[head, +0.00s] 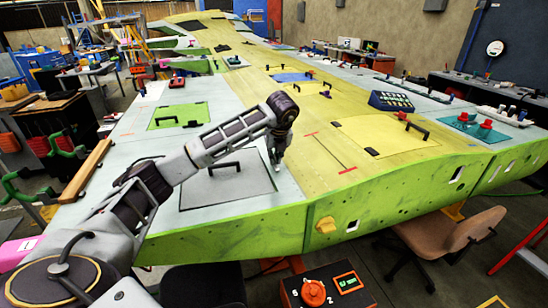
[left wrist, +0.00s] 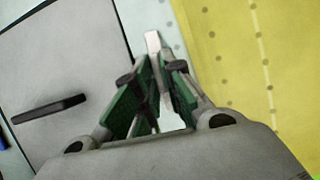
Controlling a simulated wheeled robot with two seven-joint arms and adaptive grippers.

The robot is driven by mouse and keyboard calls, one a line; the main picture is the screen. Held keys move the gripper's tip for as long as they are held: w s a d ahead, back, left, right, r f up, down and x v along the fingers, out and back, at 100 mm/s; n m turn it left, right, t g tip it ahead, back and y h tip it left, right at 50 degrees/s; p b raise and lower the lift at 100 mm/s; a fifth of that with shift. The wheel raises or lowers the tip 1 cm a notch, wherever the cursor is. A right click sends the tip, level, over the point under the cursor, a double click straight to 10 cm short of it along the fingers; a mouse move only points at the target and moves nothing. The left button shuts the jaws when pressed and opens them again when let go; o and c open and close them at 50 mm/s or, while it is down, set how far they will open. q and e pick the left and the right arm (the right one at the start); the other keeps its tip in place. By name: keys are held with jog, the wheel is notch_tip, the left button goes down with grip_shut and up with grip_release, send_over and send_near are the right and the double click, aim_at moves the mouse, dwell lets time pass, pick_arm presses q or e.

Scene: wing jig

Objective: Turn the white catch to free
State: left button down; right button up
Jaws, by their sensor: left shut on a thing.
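My left gripper (head: 277,158) reaches down over the wing's top, at the right edge of a grey panel (head: 235,192). In the left wrist view its green-padded fingers (left wrist: 158,84) are closed together on the white catch (left wrist: 152,42). The catch's pale end sticks out past the fingertips, beside the panel's edge and close to the yellow skin. The rest of the catch is hidden between the fingers, and its exact angle is hard to tell. My right gripper is in neither view.
The grey panel has a black handle (left wrist: 48,109). A green panel (head: 178,116) lies farther back on the wing. A brown chair (head: 450,235) stands by the wing's front edge.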

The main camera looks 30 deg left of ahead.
pick_arm(q)
jog(key=shift+n, duration=0.5)
jog(key=c, duration=1.5)
grip_release()
jog(key=shift+w, duration=0.1)
jog(key=shift+r, duration=0.1)
jog(key=v, duration=1.2)
jog(key=shift+w, duration=0.15)
